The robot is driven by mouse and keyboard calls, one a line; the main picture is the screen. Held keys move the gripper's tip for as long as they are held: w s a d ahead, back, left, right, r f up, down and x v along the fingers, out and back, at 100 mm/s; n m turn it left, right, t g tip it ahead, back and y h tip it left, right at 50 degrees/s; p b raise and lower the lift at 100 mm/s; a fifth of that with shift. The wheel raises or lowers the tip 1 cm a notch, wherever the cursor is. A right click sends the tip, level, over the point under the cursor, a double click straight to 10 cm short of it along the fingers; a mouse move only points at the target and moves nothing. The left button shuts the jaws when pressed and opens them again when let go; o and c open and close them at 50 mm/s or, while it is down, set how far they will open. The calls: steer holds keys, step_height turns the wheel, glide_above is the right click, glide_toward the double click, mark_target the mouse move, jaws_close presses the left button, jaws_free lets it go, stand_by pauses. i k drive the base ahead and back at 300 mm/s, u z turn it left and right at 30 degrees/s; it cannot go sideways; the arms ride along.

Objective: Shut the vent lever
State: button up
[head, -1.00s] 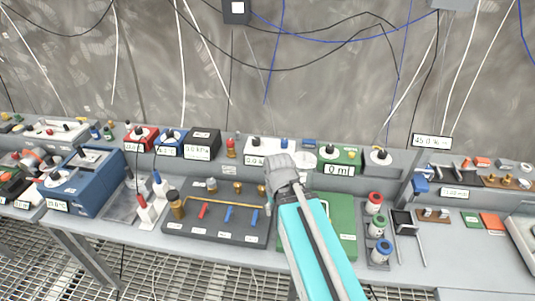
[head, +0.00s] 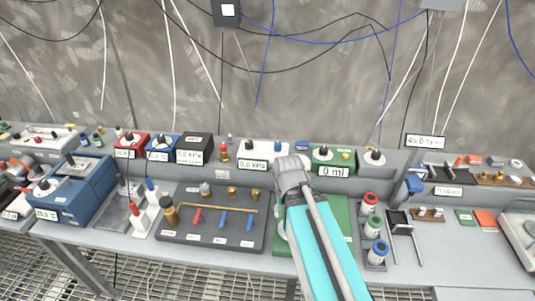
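A dark grey panel (head: 180,232) on the bench carries one red lever (head: 197,215) and two blue levers, the middle one (head: 224,219) and the right one (head: 250,222). Small labels sit below them, too small to read, so I cannot tell which is the vent lever. Brass fittings and a thin brass pipe (head: 215,210) run behind the levers. My arm, with a turquoise link, reaches in from the bottom, right of the panel. Its grey end is near the back ledge, apart from the levers. The gripper's fingers cannot be made out.
A green board (head: 340,215) lies partly behind my arm. A blue box (head: 72,190) stands left. Boxes with dials (head: 333,158) line the back ledge. Cables hang above.

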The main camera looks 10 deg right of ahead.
mark_target(199, 215)
steer(key=z, duration=0.7)
steer(key=k, duration=0.7)
steer(key=u, duration=0.6)
steer(key=i, duration=1)
